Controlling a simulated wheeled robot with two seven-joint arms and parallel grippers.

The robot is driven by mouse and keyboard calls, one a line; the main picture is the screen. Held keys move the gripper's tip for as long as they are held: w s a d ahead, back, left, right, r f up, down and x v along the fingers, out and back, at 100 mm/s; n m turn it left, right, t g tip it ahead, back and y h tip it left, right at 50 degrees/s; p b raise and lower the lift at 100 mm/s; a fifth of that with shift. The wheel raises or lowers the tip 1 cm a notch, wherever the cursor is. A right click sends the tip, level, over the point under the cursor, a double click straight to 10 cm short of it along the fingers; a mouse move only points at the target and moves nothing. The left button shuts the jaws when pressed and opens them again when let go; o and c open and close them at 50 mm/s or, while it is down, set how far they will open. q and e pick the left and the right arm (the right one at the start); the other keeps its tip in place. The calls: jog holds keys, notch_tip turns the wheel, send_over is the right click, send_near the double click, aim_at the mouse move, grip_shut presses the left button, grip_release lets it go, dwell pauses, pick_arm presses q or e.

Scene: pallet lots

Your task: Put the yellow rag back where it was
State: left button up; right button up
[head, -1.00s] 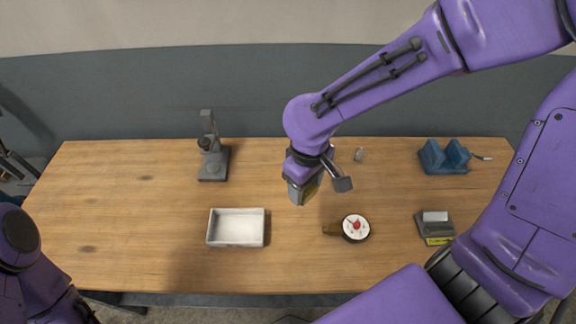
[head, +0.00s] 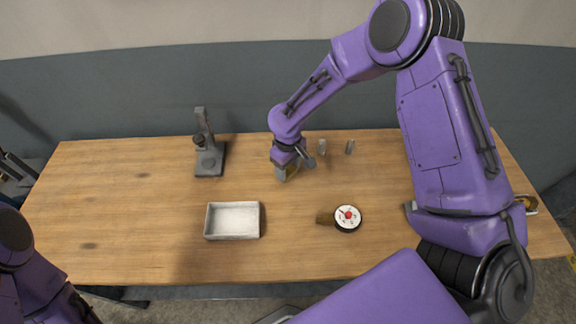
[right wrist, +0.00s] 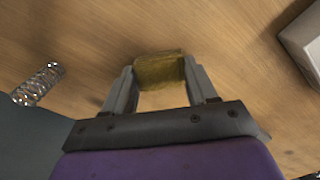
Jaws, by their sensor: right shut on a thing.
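In the head view the rag (head: 287,173) is partly hidden by the gripper. I cannot tell whether the rag touches the table. My left arm shows at the lower left, but its gripper is out of view.
A white tray (head: 207,223) stands at front centre, with a round dial gauge (head: 347,218) to its right. A grey stand (head: 209,160) is at the back left. The table's left side is clear. My right arm hides much of the right side.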

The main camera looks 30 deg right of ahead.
aim_at(288, 171)
jog(key=shift+s, duration=0.15)
jog(key=o, duration=0.9)
jog(key=shift+f, duration=0.1)
jog(key=shift+o, duration=0.2)
notch_tip(288, 171, up, 12)
jog(key=b, duration=0.1)
jog(key=shift+r, duration=0.25)
